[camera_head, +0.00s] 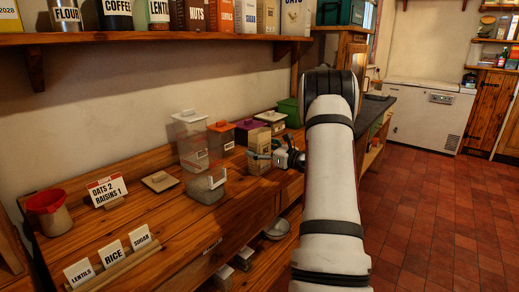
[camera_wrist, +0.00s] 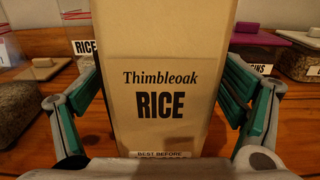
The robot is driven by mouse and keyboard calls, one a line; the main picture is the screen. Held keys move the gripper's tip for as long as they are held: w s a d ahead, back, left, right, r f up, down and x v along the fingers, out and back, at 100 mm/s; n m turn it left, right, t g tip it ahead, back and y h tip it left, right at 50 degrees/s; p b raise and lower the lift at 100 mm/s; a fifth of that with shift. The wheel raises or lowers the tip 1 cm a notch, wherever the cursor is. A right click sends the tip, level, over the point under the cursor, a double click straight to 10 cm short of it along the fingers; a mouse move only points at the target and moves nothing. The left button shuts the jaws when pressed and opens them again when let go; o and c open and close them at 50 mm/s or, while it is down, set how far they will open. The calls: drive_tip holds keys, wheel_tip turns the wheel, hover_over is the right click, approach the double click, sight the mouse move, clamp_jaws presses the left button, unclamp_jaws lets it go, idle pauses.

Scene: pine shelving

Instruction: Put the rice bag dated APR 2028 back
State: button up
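A tan paper rice bag (camera_wrist: 160,60) stands upright and close in the wrist view, marked "Thimbleoak RICE". A "BEST BEFORE" label shows at its lower front, but my gripper's body hides the date.
Clear lidded containers (camera_head: 192,140) stand left of the bag. A rice card (camera_head: 115,254) sits in a holder at the counter's front left. A shelf (camera_head: 150,38) with tins and bags runs above.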

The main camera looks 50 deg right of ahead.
drive_tip(key=shift+r, duration=0.15)
drive_tip(key=shift+s, duration=0.35)
drive_tip(key=s, duration=1.1)
drive_tip(key=shift+s+d, duration=0.15)
drive_tip(key=shift+d, duration=0.05)
